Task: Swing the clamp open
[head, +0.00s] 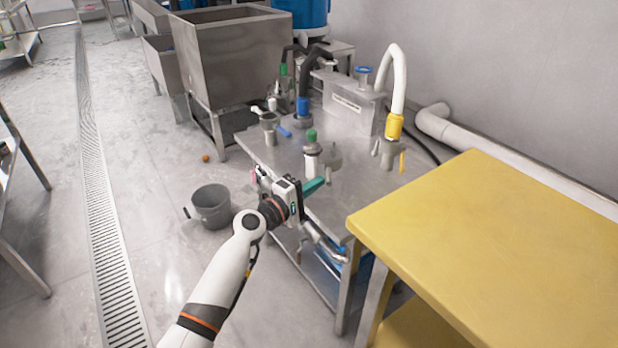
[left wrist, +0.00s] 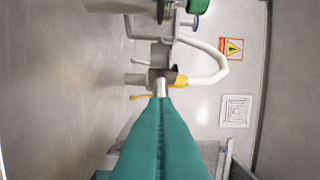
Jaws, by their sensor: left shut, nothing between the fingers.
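My left gripper (head: 318,184) is shut and empty, its teal fingers pressed together over the near part of the steel table, in front of the green-capped fitting (head: 312,152). In the left wrist view its closed fingertips (left wrist: 161,100) overlap the lower part of a grey metal clamp fitting (left wrist: 160,77); I cannot tell whether they touch it. That fitting sits at the end of a white hose with a yellow collar (left wrist: 180,80), and a small yellow lever (left wrist: 140,97) sticks out beside it. The head view shows this clamp fitting (head: 387,152) farther back. My right gripper is not in view.
The steel table (head: 350,188) also holds a blue-handled fitting (head: 270,125) and a metal box (head: 350,103) at the back. A yellow table (head: 490,240) stands close on the right. A grey bucket (head: 211,205) is on the floor at left.

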